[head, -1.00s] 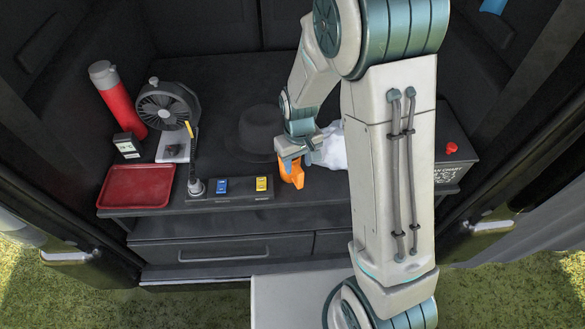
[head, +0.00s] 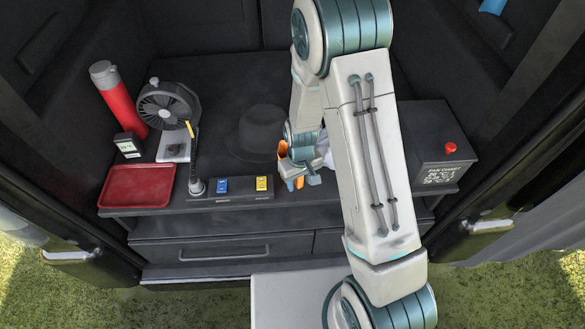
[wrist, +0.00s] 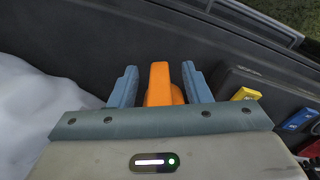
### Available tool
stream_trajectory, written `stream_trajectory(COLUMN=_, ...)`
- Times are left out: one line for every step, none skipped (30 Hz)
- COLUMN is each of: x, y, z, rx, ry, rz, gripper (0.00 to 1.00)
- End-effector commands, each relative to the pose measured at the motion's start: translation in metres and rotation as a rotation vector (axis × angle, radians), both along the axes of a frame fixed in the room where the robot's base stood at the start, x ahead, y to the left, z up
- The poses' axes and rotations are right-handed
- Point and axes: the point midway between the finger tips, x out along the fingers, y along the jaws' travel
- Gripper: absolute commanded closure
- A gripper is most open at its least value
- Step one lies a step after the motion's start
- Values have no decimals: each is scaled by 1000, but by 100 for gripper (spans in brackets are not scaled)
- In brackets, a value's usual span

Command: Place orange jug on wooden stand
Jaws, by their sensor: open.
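The orange jug shows in the head view (head: 283,150), mostly hidden behind my gripper (head: 302,181). In the wrist view part of the orange jug (wrist: 160,80) stands between the two blue-grey fingers of my gripper (wrist: 160,86). The fingers are apart, one on each side of the orange part, with a narrow gap showing on the right. The lower part of the jug is hidden by the gripper body. I see no wooden stand in either view.
A dark shelf holds a red tray (head: 137,187), a red flask (head: 117,97), a fan (head: 167,105) and a switch panel (head: 230,190). A dark round hat-like shape (head: 263,131) lies behind the jug. A white bundle (wrist: 38,108) is close to my gripper. A black box (head: 436,152) stands right.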

Motion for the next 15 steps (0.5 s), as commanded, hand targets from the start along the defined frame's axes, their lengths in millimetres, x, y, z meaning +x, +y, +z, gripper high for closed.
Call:
stream_trajectory(x=0, y=0, z=0, rx=0, ry=0, rz=0, gripper=56)
stream_trajectory(x=0, y=0, z=0, rx=0, ry=0, rz=0, gripper=56)
stream_trajectory(x=0, y=0, z=0, rx=0, ry=0, rz=0, gripper=62)
stream_trajectory(x=0, y=0, z=0, rx=0, ry=0, rz=0, gripper=70)
stream_trajectory(x=0, y=0, z=0, rx=0, ry=0, rz=0, gripper=79)
stream_trajectory(x=0, y=0, z=0, rx=0, ry=0, rz=0, gripper=90)
stream_trajectory(x=0, y=0, z=0, rx=0, ry=0, rz=0, gripper=98)
stream_trajectory(x=0, y=0, z=0, rx=0, ry=0, rz=0, gripper=100)
stream_trajectory(x=0, y=0, z=0, rx=0, ry=0, rz=0, gripper=100)
stream_trajectory(x=0, y=0, z=0, rx=0, ry=-1, rz=0, gripper=100)
stream_trajectory(x=0, y=0, z=0, rx=0, ry=-1, rz=0, gripper=100)
stream_trajectory(x=0, y=0, z=1, rx=0, ry=-1, rz=0, gripper=100)
stream_trajectory(x=0, y=0, z=1, rx=0, ry=-1, rz=0, gripper=100)
stream_trajectory(x=0, y=0, z=1, rx=0, ry=-1, rz=0, gripper=100)
stream_trajectory(x=0, y=0, z=1, rx=0, ry=-1, rz=0, gripper=100)
